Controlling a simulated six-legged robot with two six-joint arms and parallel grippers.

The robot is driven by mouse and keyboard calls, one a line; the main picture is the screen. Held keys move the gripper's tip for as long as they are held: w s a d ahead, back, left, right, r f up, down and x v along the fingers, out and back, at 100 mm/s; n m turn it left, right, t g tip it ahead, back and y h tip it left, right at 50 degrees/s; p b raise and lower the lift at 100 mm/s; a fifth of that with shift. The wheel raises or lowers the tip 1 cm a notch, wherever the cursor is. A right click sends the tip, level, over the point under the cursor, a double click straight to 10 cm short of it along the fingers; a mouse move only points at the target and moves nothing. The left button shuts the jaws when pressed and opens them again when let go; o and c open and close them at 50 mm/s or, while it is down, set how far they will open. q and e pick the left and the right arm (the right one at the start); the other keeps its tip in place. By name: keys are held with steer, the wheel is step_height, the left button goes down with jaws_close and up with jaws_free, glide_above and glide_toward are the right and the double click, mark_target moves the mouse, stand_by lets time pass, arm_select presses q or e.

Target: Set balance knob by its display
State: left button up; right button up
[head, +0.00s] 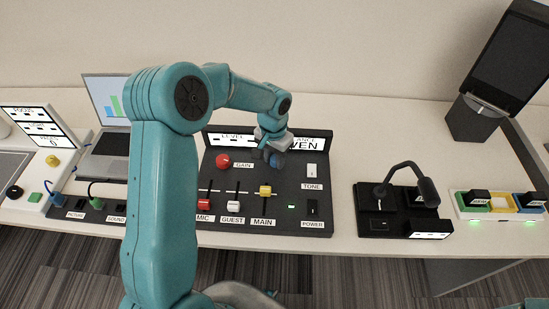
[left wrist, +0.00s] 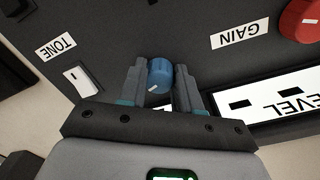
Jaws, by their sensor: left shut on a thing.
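The blue balance knob (left wrist: 160,72) sits on the dark mixer panel (head: 222,178), between the fingers of my left gripper (left wrist: 159,80), which is shut on it. A white pointer mark on the knob shows in the left wrist view, toward the picture's lower left. In the head view the knob (head: 276,160) is partly hidden by the left gripper (head: 270,151). The balance display (head: 306,143) stands behind it; only "ANCE" and "VEN" show, the rest hidden by my arm. My right gripper is not in view.
A red gain knob (head: 223,161) is left of it, a white tone switch (head: 311,171) right. Sliders (head: 234,207) and a power switch (head: 312,207) lie in front. Bare table lies behind the panel.

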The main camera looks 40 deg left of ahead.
mark_target(273, 157)
arm_select(q)
steer(key=o, duration=1)
steer(key=shift+o, duration=0.2)
step_height(273, 157, up, 16)
steer(key=shift+a+r, duration=0.2)
steer(key=shift+a, duration=0.05)
